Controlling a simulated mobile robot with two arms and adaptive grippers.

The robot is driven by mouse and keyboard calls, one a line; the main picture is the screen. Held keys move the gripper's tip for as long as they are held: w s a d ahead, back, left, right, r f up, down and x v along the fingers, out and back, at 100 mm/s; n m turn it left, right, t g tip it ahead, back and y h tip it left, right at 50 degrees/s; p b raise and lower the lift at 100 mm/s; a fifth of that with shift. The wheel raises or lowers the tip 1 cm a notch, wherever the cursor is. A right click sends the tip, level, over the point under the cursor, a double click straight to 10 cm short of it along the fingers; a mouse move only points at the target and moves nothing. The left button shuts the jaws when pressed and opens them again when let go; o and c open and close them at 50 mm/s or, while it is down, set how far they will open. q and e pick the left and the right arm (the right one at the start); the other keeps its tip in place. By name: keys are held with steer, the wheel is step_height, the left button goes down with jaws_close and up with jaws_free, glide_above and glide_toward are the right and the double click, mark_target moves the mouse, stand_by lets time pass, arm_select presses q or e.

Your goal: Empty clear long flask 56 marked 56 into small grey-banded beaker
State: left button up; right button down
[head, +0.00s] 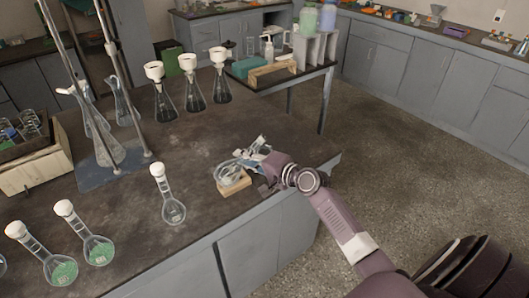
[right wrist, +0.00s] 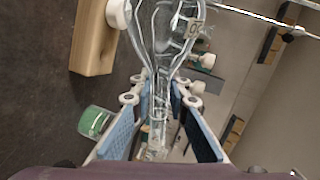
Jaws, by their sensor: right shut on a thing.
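My right gripper (head: 262,168) is at the right edge of the near bench. In the right wrist view its blue-padded fingers (right wrist: 163,95) are shut on the neck of a clear, long-necked flask (right wrist: 160,32). In the head view the clear flask (head: 230,168) shows in part beside the gripper, over a small wooden block (head: 235,187). No small grey-banded beaker can be made out in either view. My left gripper is not in view.
A clear stoppered flask (head: 173,212) and green-filled stoppered flasks (head: 98,250) stand to the left on the bench (head: 140,185). Conical flasks with white funnels (head: 192,98) stand behind. A metal stand (head: 110,165) rises at the left. The bench between is clear.

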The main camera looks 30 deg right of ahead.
mark_target(248, 150)
steer(key=shift+d+r+n+h, duration=0.15)
steer(key=shift+r+n+h, duration=0.25)
steer(key=shift+r+n, duration=0.35)
steer(key=r+n, duration=0.1)
steer(key=d+n, duration=0.1)
steer(key=r+n+t+h+p, duration=0.1)
steer(key=n, duration=0.1)
steer(key=shift+w+d+r, duration=0.3)
steer(key=shift+w+r, duration=0.05)
steer(key=shift+d+f+n+t+b, duration=0.15)
steer(key=shift+f+n+t+b, duration=0.25)
steer(key=shift+f+b, duration=0.35)
steer(key=shift+r+n+h+p, duration=0.3)
steer(key=shift+r+n, duration=0.1)
steer(key=shift+n, duration=0.25)
steer(key=shift+r+n, duration=0.15)
steer(key=shift+n, duration=0.35)
steer(key=n+t, duration=0.1)
steer(key=n, duration=0.1)
steer(key=shift+n+h+b, duration=0.3)
steer(key=shift+n, duration=0.1)
steer(key=shift+w+n+t+b, duration=0.1)
steer(key=shift+n+t+b, duration=0.4)
steer(key=shift+n, duration=0.5)
